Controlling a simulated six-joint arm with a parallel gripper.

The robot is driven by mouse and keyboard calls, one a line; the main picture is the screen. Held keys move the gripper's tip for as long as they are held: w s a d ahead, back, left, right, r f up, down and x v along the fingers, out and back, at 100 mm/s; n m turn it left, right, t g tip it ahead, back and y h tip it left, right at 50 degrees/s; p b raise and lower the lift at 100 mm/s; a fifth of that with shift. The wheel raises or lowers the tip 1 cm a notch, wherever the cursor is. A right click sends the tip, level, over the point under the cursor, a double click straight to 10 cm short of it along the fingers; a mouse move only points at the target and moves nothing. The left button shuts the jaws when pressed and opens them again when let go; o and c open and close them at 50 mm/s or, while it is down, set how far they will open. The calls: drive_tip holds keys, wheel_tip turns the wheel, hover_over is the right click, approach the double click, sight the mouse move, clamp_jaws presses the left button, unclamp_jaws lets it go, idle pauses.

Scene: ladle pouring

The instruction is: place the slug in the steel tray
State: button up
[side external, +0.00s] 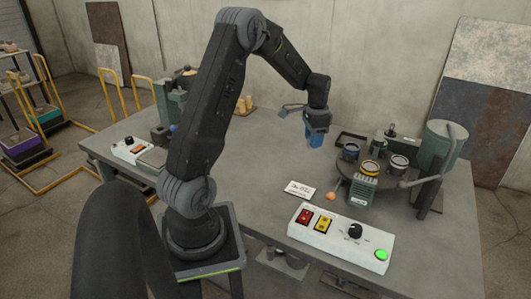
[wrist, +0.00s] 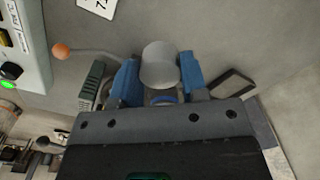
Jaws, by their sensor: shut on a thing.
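The slug (wrist: 160,66) is a plain grey cylinder between the two blue fingers of my gripper (wrist: 158,82) in the wrist view. My gripper is shut on it. In the side view, my gripper (side external: 315,141) points down above the table, left of the round turntable, and the slug cannot be made out there. A shallow dark-rimmed tray (side external: 340,139), which looks like the steel tray, lies behind and right of my gripper. It also shows to the right of the fingers in the wrist view (wrist: 222,77), apart from the slug.
A turntable with several cups, including a blue-ringed one (side external: 351,151), stands right of my gripper. An orange-knobbed lever (side external: 330,196) sticks out in front. A white control box (side external: 340,239) and a card (side external: 300,189) lie nearer.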

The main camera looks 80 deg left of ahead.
drive_tip(key=n, duration=0.1)
hover_over(282, 162)
wheel_tip(282, 162, down, 3)
drive_tip(key=shift+d+f, duration=0.15)
drive_tip(key=shift+f, duration=3.75)
drive_tip(key=shift+f, duration=0.15)
drive_tip(key=o, duration=0.9)
drive_tip(key=shift+o, duration=0.2)
